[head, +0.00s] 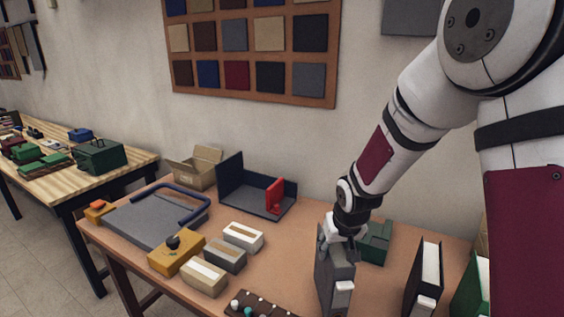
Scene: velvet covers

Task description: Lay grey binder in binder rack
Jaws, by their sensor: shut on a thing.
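The grey binder (333,282) stands upright near the front of the brown table, with a pale label on its spine. My gripper (342,240) is shut on its top edge from above. The binder's lower end is close to the picture's bottom edge, and I cannot tell whether it touches the table. A dark open-fronted holder (250,201), which looks like the binder rack, stands at the back of the table, left of my gripper. A red upright piece (274,196) stands at its right part. Bare floor shows in the holder left of that piece.
A black binder (422,279) and a green binder (470,291) stand to the right. A green box (375,243) is just behind my gripper. Several small boxes, a yellow block (176,252) and a grey board with a blue bar (150,218) fill the left side.

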